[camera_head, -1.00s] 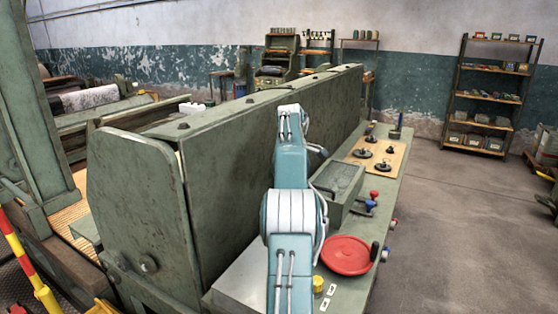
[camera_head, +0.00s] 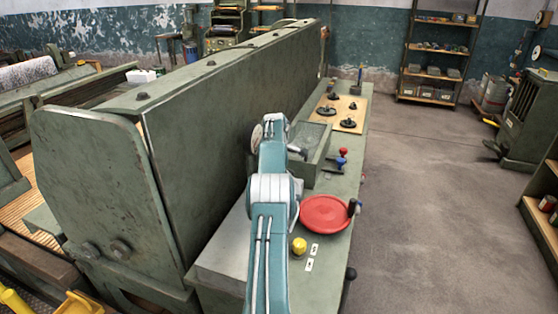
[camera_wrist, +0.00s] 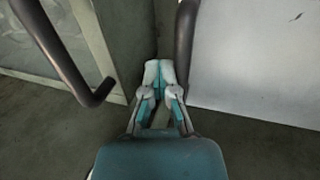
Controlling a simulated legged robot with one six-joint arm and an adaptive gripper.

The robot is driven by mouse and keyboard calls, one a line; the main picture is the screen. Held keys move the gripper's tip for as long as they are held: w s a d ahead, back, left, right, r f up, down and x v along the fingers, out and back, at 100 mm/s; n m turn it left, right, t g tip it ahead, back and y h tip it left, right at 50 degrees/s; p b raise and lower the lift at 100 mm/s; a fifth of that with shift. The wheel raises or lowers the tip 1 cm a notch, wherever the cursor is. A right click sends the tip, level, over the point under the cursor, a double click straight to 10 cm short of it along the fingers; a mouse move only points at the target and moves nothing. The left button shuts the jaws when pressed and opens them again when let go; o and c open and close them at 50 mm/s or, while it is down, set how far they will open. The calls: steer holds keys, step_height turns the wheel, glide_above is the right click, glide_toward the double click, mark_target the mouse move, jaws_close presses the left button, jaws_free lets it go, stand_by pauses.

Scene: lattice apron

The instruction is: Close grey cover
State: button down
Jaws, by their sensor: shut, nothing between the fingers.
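A flat light grey panel (camera_wrist: 255,60), likely the grey cover, fills the right of the wrist view. A dark bar (camera_wrist: 185,40) runs along its left edge. My gripper (camera_wrist: 160,75) is shut and empty, its fingertips just below that bar; I cannot tell whether they touch anything. In the head view a light grey surface (camera_head: 222,245) lies at the near left of the ledge, partly behind my arm. I cannot tell whether it is the same panel. My arm hides the gripper there.
A bent dark handle (camera_wrist: 75,60) is at left in the wrist view. On the ledge stand a grey-green box (camera_head: 312,150), a red disc (camera_head: 325,213), a yellow knob (camera_head: 299,246) and a wooden board (camera_head: 345,115). The floor at right (camera_head: 430,200) is open.

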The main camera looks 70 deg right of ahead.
steer(key=shift+a+f, duration=0.15)
steer(key=shift+f, duration=0.05)
steer(key=v, duration=1.1)
steer(key=shift+r, duration=0.5)
steer(key=shift+r, duration=0.1)
